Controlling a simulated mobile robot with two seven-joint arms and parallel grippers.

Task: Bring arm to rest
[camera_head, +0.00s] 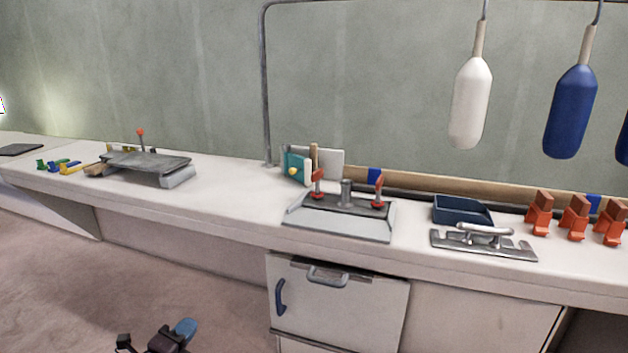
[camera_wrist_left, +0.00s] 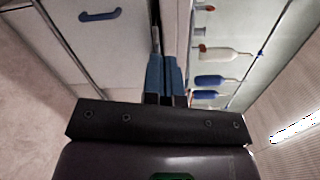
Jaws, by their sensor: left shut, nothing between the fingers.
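My left gripper (camera_head: 186,327) shows low in the head view, left of the white cabinet and in front of the counter. Its blue fingertips point up and away. In the left wrist view its two blue fingers (camera_wrist_left: 165,72) lie side by side, shut, with nothing between them. It is apart from the counter in the head view. The rest of my left arm is mostly below the picture. My right gripper is in neither view.
A long white counter (camera_head: 235,213) holds a lever panel (camera_head: 340,228), a metal cleat (camera_head: 483,243), a navy tray (camera_head: 461,210), orange blocks (camera_head: 575,220) and a grey stand (camera_head: 145,163). White (camera_head: 470,105) and blue (camera_head: 570,110) fenders hang above. A cabinet door (camera_head: 350,305) stands below. Floor left is clear.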

